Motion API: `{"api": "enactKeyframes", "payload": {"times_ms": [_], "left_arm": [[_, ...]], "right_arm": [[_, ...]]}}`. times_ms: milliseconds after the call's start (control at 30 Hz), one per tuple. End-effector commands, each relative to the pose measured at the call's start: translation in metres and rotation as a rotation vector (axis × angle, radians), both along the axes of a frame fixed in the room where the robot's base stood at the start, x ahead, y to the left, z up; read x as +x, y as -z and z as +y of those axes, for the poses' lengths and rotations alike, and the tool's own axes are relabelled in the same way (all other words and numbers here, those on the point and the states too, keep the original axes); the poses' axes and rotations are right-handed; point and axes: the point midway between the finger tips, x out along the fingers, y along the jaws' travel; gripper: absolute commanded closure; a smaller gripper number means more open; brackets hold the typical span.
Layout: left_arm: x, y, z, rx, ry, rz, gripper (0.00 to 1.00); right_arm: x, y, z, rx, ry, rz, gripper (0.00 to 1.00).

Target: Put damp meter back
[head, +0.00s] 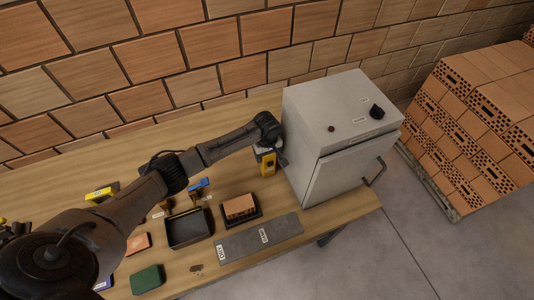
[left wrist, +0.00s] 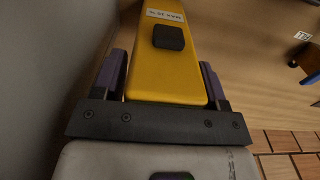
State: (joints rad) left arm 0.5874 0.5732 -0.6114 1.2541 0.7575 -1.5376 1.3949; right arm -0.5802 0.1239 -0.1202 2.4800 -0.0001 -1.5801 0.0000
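The damp meter (head: 268,164) is a yellow box with a dark button, beside the left side of the grey oven-like cabinet. In the left wrist view the damp meter (left wrist: 165,75) lies between both fingers, with a white label above its dark button. My left gripper (head: 266,150) is shut on it, the fingers against its two sides. I cannot tell whether its lower end touches the table. My right gripper is not in view.
The grey cabinet (head: 338,135) stands close right of my left gripper. On the wooden table (head: 330,222) are a black tray (head: 188,229), a brick in a dark holder (head: 240,207), a grey strip (head: 258,238) and a green block (head: 147,280). Bricks (head: 480,120) are stacked right.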

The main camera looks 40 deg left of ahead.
Motion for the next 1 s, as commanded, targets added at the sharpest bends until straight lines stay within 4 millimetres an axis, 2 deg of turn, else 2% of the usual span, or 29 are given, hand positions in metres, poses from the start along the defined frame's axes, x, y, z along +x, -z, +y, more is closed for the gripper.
{"api": "enactKeyframes", "payload": {"times_ms": [33,133,467,567,1000], "left_arm": [[0.0,0.0,0.0,0.0,0.0,0.0,0.29],[0.0,0.0,0.0,0.0,0.0,0.0,0.19],[0.0,-0.005,0.0,0.0,0.001,-0.001,0.19],[0.001,-0.018,0.0,-0.001,0.001,-0.003,0.19],[0.001,-0.096,0.0,-0.001,0.001,-0.002,0.19]], "right_arm": [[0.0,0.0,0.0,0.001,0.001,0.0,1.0],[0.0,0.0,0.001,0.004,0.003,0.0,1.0],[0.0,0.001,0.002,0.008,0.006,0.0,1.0],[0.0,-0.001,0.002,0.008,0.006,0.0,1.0],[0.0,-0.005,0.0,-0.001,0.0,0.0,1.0]]}}
